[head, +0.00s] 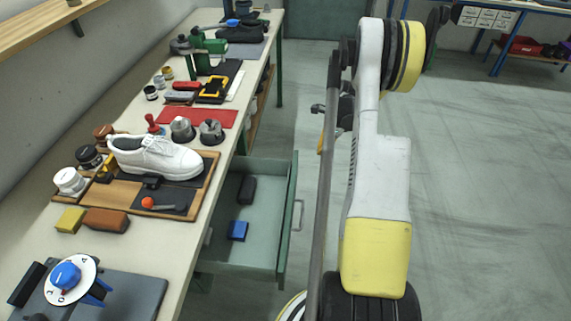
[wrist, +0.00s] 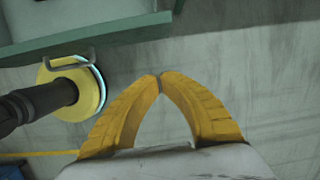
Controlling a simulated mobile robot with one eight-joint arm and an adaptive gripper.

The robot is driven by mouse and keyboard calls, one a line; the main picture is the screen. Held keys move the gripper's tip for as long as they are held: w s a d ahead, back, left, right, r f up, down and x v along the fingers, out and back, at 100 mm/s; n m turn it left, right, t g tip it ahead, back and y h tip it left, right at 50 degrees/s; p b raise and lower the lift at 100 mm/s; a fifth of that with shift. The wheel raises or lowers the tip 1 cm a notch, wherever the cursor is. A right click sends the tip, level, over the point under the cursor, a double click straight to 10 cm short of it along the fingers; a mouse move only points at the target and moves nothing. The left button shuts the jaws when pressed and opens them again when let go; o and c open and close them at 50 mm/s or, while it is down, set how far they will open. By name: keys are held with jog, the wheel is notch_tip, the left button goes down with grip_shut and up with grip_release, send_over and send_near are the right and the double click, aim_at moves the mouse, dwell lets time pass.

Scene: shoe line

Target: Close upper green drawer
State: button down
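The green drawer (head: 287,225) stands pulled out from the workbench on its right side. Its front panel has a grey bar handle (head: 298,214). Inside lie a blue block (head: 238,230) and a dark block (head: 247,189). In the wrist view the drawer's green edge (wrist: 110,33) is at the upper left, with the handle (wrist: 72,60) below it. My gripper (wrist: 160,80) has its yellow fingertips together with nothing between them. It is apart from the drawer and handle. In the head view my arm mostly hides the gripper.
The workbench (head: 190,245) carries a white shoe (head: 155,156) on a wooden board, a dial (head: 68,280) and several tools. Grey floor right of my arm is open. A blue-legged table (head: 500,45) stands at the far right.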

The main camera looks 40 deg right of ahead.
jog(key=w+a+f+b, duration=0.2)
jog(key=f, duration=0.3)
jog(key=w+a+f+b, duration=0.2)
jog(key=f+b, duration=0.1)
jog(key=f, duration=0.2)
jog(key=shift+w+f, duration=0.25)
jog(key=shift+f, duration=0.1)
jog(key=b, duration=0.1)
send_over(258, 175)
jog(key=shift+a, duration=0.1)
dwell(0.5)
dwell(0.3)
